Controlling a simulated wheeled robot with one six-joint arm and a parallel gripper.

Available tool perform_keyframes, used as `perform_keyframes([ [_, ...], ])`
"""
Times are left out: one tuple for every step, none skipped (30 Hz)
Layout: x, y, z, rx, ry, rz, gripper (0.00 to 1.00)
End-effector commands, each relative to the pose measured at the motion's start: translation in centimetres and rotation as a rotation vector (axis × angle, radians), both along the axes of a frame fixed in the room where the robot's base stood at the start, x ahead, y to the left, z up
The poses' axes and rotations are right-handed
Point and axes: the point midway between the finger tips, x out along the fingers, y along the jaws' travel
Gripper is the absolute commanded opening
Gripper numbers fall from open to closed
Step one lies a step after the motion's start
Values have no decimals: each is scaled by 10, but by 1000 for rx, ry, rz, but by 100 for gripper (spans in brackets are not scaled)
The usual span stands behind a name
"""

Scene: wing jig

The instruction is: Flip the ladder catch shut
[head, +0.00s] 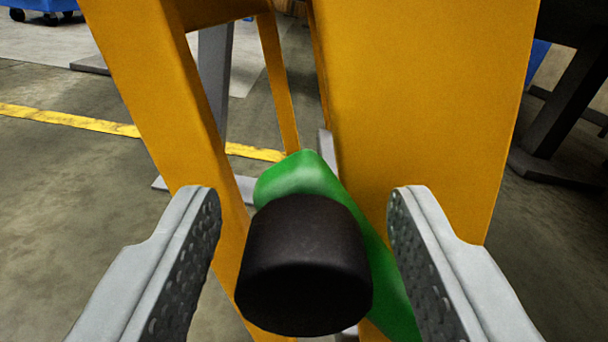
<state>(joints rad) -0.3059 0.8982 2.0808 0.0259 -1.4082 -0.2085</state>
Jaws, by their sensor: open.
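The ladder catch shows in the head view as a green lever (305,177) with a thick black knob (303,265) on its near side. The lever runs from upper left to lower right behind the knob, and the knob hides part of it. It sits against the yellow ladder frame (430,90). My gripper (305,225) is open, with one grey finger on each side of the knob. Gaps show between the knob and both fingers, so neither appears to touch it. Whether the catch is open or shut I cannot tell.
A yellow upright (165,100) stands left of the catch, and the wide yellow panel stands behind the right finger. A grey metal leg (213,80) shows behind the frame. A dark stand (570,110) is at the right. Concrete floor (70,200) with a yellow line lies open at left.

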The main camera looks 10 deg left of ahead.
Motion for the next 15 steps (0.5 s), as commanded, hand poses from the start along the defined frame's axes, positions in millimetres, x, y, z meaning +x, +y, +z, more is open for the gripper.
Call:
perform_keyframes([
  [2, 1, 0, 0, 0, 0, 50],
  [3, 1, 0, 0, 0, 0, 50],
  [3, 1, 0, 0, 0, 0, 50],
  [4, 1, 0, 0, 1, 0, 50],
  [4, 1, 0, 0, 1, 0, 50],
  [4, 1, 0, 0, 1, 0, 50],
  [4, 1, 0, 0, 1, 0, 50],
  [4, 1, 0, 0, 1, 0, 50],
  [4, 1, 0, 0, 1, 0, 50],
  [4, 1, 0, 0, 1, 0, 50],
  [4, 1, 0, 0, 0, 0, 46],
  [3, 1, 0, 0, 0, 0, 39],
  [3, 1, 0, 0, 0, 0, 33],
  [3, 1, 0, 0, 0, 0, 27],
  [3, 1, 0, 0, 0, 0, 19],
])
